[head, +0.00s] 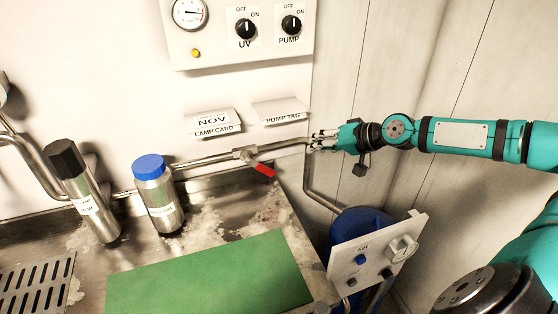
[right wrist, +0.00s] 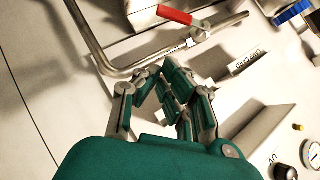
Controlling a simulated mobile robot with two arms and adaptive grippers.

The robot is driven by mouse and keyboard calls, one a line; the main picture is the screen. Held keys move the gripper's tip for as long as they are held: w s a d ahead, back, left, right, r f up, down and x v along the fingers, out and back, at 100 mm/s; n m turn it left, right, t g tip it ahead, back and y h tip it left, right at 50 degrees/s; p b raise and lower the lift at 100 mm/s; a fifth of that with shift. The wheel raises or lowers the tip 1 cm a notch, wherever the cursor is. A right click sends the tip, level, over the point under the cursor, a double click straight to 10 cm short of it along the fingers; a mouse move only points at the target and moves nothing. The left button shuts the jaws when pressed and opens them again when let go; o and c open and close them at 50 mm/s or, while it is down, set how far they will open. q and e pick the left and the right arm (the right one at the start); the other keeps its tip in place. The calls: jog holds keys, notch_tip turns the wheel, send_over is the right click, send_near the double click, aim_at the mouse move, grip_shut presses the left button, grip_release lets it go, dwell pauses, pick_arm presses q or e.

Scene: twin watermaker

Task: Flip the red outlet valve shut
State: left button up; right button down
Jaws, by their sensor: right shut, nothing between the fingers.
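The red outlet valve handle (head: 263,169) sits on a metal pipe (head: 205,160) along the back wall above the steel counter. It slants down and to the right, at an angle to the pipe. The red handle (right wrist: 175,16) also shows at the top of the right wrist view. My right gripper (head: 316,141) is at the pipe's right bend, to the right of the handle and apart from it. In the right wrist view, its fingers (right wrist: 167,82) are closed together and empty. Whether they touch the pipe is unclear. My left gripper is out of view.
A blue-capped bottle (head: 158,192) and a black-capped cylinder (head: 90,195) stand left on the counter. A green mat (head: 210,275) lies in front. Card holders (head: 214,123) and a switch panel (head: 240,50) are above. A blue tank with an AIR panel (head: 372,262) stands lower right.

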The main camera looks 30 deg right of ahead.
aim_at(260, 167)
jog(key=s+a+f+p+x, duration=0.1)
jog(key=p+x, duration=0.5)
jog(key=x, duration=0.7)
jog(key=shift+s+a+f, duration=0.3)
jog(key=shift+s+a, duration=0.05)
jog(key=shift+s+a, duration=0.1)
